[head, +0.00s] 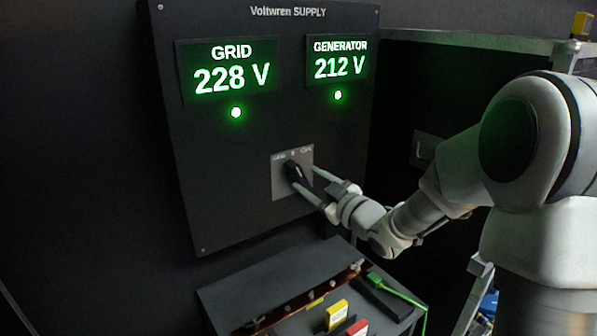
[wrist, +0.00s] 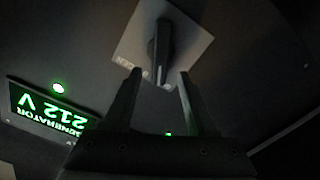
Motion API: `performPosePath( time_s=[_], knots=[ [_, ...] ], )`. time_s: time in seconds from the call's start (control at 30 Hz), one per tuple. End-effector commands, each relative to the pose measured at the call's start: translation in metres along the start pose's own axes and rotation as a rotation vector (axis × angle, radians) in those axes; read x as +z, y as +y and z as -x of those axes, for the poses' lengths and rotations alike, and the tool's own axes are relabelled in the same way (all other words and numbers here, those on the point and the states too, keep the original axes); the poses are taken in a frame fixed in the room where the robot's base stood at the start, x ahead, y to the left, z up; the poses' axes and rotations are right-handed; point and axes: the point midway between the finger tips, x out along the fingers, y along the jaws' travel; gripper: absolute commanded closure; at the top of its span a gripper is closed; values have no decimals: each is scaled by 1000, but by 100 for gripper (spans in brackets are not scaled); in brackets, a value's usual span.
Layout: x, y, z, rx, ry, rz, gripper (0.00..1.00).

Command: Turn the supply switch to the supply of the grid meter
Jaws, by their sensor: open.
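The supply switch has a black handle (head: 295,171) on a grey plate (head: 279,187) marked GRID, 0 and GEN along its top. The handle is slanted, its upper end leaning left toward the GRID mark. The GRID meter (head: 232,78) reads 228 V and the GENERATOR meter (head: 340,66) reads 212 V. My gripper (head: 306,178) is open at the switch, one finger on each side of the handle. In the wrist view the handle (wrist: 162,45) lies between and ahead of the open fingertips (wrist: 160,74); whether they touch it I cannot tell.
A green lamp (head: 236,112) glows under the GRID meter and another (head: 338,95) under the GENERATOR meter. Below the panel (head: 225,215) is a dark shelf (head: 235,290) with a yellow block (head: 337,314), a red block (head: 357,328) and a green cable (head: 400,295).

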Motion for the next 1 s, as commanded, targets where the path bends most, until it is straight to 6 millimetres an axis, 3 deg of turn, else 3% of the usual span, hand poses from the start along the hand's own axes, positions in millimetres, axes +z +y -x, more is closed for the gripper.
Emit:
performPosePath(
  time_s=[0.1, 0.3, 0.7, 1.0],
  knots=[
    [-1, -1, -23, -2, 2, -2, 43],
    [0, 0, -45, 0, 0, -1, 43],
    [0, 0, -51, 1, -1, 0, 44],
    [0, 0, -50, 1, -2, 0, 98]
  ],
)
